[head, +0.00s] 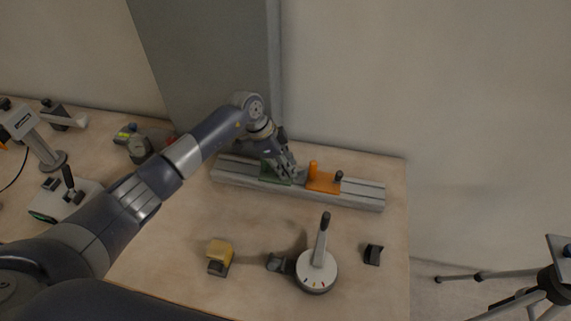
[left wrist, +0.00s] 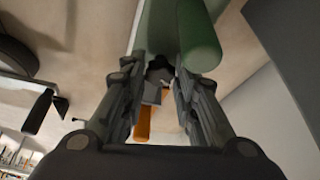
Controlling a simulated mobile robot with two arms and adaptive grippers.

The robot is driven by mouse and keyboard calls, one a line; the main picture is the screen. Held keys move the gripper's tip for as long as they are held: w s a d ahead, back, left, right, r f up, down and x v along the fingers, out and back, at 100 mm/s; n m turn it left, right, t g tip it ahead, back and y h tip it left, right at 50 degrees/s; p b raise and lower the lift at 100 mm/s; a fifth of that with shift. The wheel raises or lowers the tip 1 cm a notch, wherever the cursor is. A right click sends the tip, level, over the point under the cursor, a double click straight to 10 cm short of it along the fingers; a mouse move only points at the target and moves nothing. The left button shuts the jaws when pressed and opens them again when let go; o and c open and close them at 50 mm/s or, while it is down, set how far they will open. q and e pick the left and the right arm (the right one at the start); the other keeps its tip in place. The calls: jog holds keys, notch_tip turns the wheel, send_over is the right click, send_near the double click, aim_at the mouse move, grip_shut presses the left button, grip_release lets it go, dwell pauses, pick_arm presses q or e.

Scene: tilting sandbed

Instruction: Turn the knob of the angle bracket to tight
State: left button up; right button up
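A grey rail (head: 225,175) lies on the table and carries two brackets. The green bracket (head: 268,171) is partly hidden by my left gripper; its green post (left wrist: 200,40) shows large in the left wrist view. The orange bracket (head: 322,183), with an upright post and a black knob (head: 338,176), sits to its right. I cannot tell which one is the angle bracket. My left gripper (head: 291,173) is low over the rail, at the green bracket's right side. In the left wrist view its fingers are apart, with a dark knob-like part (left wrist: 158,64) visible in the gap. Contact is unclear.
In front of the rail are a yellow-and-black block (head: 220,256), a round grey device with an upright lever (head: 316,268) and a small black block (head: 373,254). More devices stand at the left. The wall is close behind the rail. A tripod (head: 540,285) stands right of the table.

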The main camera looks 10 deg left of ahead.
pick_arm(q)
jog(key=shift+c, duration=0.4)
pick_arm(e)
jog(key=shift+s, duration=0.35)
jog(key=shift+f, duration=0.25)
pick_arm(q)
jog(key=m+g+b, duration=0.1)
jog(key=m+b, duration=0.3)
jog(key=shift+w+f+m+g, duration=0.1)
jog(key=shift+w+m+g, duration=0.25)
jog(key=shift+m+g, duration=0.05)
jog(key=m+g+b, duration=0.1)
jog(key=m+b, duration=0.2)
jog(key=m+g+y+b, duration=0.1)
jog(key=m+b, duration=0.3)
jog(key=shift+w+d+b, duration=0.15)
jog(key=shift+w+b, duration=0.05)
jog(key=shift+b, duration=0.1)
jog(key=shift+r+m+g+y+b, duration=0.25)
jog(key=shift+m+g+b, duration=0.25)
jog(key=shift+m+b, duration=0.75)
pick_arm(e)
notch_tip(320, 180, down, 14)
jog(key=shift+w, duration=0.25)
jog(key=shift+a+r, duration=0.1)
